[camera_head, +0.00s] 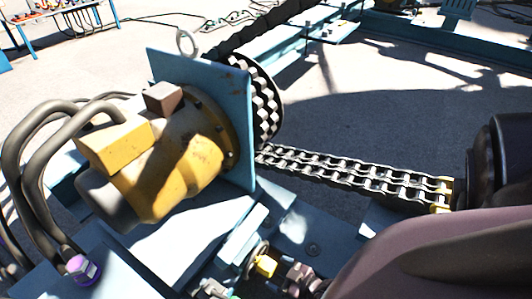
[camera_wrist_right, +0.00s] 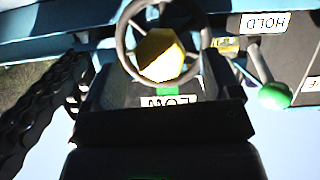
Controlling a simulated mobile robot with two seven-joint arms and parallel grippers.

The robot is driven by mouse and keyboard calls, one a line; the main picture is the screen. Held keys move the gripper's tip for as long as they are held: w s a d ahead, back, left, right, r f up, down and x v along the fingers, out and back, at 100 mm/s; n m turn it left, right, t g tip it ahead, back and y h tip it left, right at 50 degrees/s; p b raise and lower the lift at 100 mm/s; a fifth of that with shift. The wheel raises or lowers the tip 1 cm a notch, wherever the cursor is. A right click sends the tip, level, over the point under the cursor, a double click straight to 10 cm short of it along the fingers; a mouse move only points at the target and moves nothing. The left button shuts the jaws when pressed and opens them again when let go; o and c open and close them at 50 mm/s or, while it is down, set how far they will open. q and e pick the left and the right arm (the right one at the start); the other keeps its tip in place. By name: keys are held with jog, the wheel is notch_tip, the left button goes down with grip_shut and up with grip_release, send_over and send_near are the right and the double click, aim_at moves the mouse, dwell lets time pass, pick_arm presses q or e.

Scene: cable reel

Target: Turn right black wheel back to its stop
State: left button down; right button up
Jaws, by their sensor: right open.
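A handwheel with a dark rim and a yellow hub (camera_head: 264,266) shows at the bottom of the head view, partly cut off by other parts. In the right wrist view, a handwheel (camera_wrist_right: 131,63) with a thin dark grey rim, spokes and a yellow hub stands above a green mark and an upside-down "LOW" label (camera_wrist_right: 168,102). My right gripper (camera_wrist_right: 165,108) is open, its dark body filling the lower middle of that view. It appears apart from the rim; the exact gap is unclear. My right arm covers the lower right of the head view. My left gripper is not visible.
A yellow motor (camera_head: 180,170) with thick hoses is bolted to a blue plate (camera_head: 240,130). A double chain (camera_head: 350,173) runs right from it. A lever with a green knob (camera_wrist_right: 274,96) stands beside the wheel, near a "HOLD" label (camera_wrist_right: 265,23). Open floor lies behind.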

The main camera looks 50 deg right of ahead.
aim_at(274, 271)
jog(key=shift+b+x, duration=0.65)
jog(key=shift+x, duration=1.75)
jog(key=shift+d, duration=0.1)
jog(key=shift+c, duration=0.3)
jog(key=c, duration=1.2)
